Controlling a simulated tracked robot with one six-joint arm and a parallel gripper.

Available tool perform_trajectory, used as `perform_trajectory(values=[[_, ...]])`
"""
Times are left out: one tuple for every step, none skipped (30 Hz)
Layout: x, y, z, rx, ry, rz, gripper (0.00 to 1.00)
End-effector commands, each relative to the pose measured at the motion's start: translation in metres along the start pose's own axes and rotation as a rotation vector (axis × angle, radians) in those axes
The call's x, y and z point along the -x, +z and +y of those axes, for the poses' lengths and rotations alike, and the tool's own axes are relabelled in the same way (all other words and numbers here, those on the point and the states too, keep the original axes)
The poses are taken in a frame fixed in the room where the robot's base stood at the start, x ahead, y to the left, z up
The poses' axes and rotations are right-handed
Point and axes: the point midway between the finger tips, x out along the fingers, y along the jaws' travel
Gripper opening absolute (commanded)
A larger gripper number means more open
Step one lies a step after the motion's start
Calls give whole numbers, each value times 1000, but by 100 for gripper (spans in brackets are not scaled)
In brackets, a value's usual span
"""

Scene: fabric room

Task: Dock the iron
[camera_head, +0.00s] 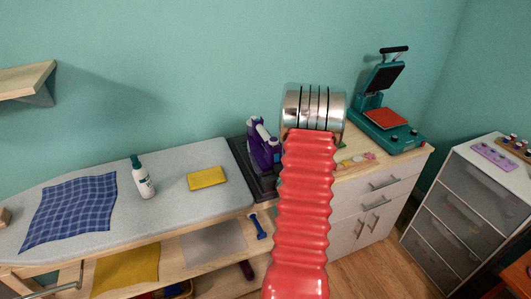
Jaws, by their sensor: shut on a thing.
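The iron (264,153) is purple with pale parts near its top. It is at the right end of the ironing board, just left of my arm, and appears over a dark stand (240,160). I cannot tell whether it touches the stand. My red ribbed arm and its metal rings cover the view right of the iron. My gripper's fingers do not show; they are hidden beyond the arm, so any grip is hidden too.
The grey board (110,222) holds a blue checked cloth (72,208), a white spray bottle (143,178) and a yellow cloth (207,178). A teal heat press (385,115) stands on the cabinet (378,190) at right. A wooden shelf (25,78) juts out upper left.

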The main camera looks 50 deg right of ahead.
Motion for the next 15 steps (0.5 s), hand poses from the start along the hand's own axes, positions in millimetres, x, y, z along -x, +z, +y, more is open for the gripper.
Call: perform_trajectory(values=[[-1, -3, 1, 3, 0, 9, 6], [-1, -3, 1, 3, 0, 10, 6], [-1, -3, 1, 3, 0, 10, 6], [-1, -3, 1, 3, 0, 10, 6], [-1, -3, 1, 3, 0, 10, 6], [-1, -3, 1, 3, 0, 10, 6], [-1, -3, 1, 3, 0, 9, 6], [-1, -3, 1, 3, 0, 9, 6], [-1, -3, 1, 3, 0, 9, 6], [-1, -2, 1, 3, 0, 9, 6], [-1, -2, 1, 2, 0, 9, 6], [-1, -1, 1, 2, 0, 9, 6], [0, 2, 0, 0, 0, 1, 71], [0, 2, 0, 0, 0, 1, 73], [0, 2, 0, 0, 0, 1, 76]])
